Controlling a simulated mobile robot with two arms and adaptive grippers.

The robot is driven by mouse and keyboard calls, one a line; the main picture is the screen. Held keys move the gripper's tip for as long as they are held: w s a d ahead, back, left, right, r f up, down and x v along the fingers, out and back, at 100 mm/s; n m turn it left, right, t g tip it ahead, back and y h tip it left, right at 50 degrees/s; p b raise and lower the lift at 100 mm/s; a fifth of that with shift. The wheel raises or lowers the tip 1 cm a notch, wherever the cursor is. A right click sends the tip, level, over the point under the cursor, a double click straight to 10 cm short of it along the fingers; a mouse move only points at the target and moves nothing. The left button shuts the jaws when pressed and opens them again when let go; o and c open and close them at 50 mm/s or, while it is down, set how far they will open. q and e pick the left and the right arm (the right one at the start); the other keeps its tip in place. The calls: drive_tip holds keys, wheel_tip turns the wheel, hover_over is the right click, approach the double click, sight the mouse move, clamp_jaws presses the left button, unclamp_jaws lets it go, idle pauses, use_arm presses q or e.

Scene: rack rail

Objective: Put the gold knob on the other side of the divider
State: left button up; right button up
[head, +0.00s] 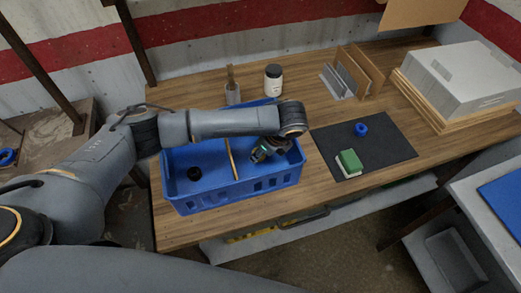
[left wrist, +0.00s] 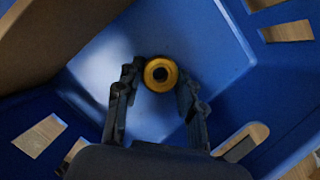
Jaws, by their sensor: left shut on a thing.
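The blue crate (head: 230,200) stands on the wooden bench, split by a thin upright wooden divider (head: 231,160). My left gripper (head: 260,154) reaches down into the compartment right of the divider. In the left wrist view the round gold knob (left wrist: 160,74), with a dark centre hole, sits between the two fingertips of this gripper (left wrist: 158,82), which is shut on it. Blue crate floor and walls surround it there. I cannot tell whether the knob touches the floor. The knob is hidden in the head view. My right gripper is not in view.
A black round piece (head: 194,174) lies in the left compartment, which otherwise has free room. Right of the crate a dark mat (head: 385,150) bears a green block (head: 350,160) and a blue ring (head: 361,129). A white jar (head: 273,79) stands behind the crate.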

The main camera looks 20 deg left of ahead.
use_arm(q)
drive_tip(key=o, duration=1.2)
drive_tip(key=b+v, duration=0.1)
drive_tip(key=v, duration=1.1)
drive_tip(key=shift+r, duration=0.1)
